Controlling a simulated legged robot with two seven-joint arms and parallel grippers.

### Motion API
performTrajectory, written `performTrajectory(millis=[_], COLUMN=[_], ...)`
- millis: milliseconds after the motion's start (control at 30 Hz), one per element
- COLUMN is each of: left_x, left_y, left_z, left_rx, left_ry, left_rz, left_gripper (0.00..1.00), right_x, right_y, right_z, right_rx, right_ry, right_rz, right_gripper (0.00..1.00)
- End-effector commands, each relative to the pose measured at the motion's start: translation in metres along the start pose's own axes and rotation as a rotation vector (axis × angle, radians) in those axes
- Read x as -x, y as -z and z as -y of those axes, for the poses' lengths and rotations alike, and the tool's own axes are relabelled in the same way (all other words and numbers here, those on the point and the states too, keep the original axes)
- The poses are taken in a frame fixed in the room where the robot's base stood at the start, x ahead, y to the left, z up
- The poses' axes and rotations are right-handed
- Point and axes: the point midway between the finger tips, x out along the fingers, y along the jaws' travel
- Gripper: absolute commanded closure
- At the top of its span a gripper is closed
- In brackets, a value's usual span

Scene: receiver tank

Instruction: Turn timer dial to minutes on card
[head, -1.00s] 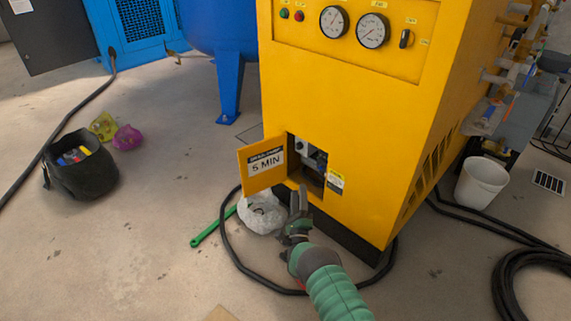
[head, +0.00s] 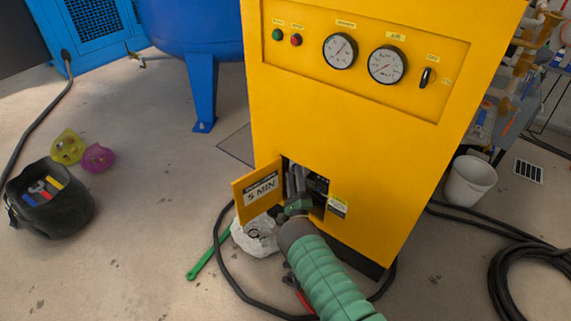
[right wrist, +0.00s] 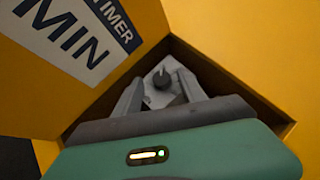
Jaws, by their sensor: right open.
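The card (head: 262,187) on the inside of the open yellow door reads "5 MIN". It also shows in the right wrist view (right wrist: 75,30), where "TIMER" and "MIN" can be read. The timer dial (right wrist: 161,78) is a dark knob on a light grey plate inside the open compartment. My right gripper (head: 292,180) reaches into the compartment opening. In the right wrist view my right gripper (right wrist: 160,98) is open, its fingers on either side of the dial, with no clear contact. In the head view the dial is hidden behind the gripper. My left gripper is not in view.
The yellow door (head: 240,205) stands open left of the compartment in the yellow cabinet (head: 400,140). A crumpled white bag (head: 255,238), a green bar (head: 205,262) and a black hose (head: 235,275) lie on the floor below. A white bucket (head: 470,182) stands right.

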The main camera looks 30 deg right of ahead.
Motion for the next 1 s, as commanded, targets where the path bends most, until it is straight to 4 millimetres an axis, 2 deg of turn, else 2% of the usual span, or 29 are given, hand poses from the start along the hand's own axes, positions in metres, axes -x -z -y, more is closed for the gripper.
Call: performTrajectory(millis=[300, 667, 1000], left_x=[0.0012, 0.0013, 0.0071], left_y=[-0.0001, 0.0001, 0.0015], left_z=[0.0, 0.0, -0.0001], left_rx=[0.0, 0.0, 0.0], left_ry=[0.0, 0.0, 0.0], left_rz=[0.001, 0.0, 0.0], left_gripper=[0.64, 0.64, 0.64], right_x=[0.0004, 0.0004, -0.0001], right_y=[0.0021, 0.0018, 0.0008], right_z=[0.0017, 0.0009, 0.0022], right_rx=[0.0, 0.0, 0.011], right_ry=[0.0, -0.002, -0.017], right_rz=[-0.001, -0.001, -0.002], right_gripper=[0.52, 0.99, 1.0])
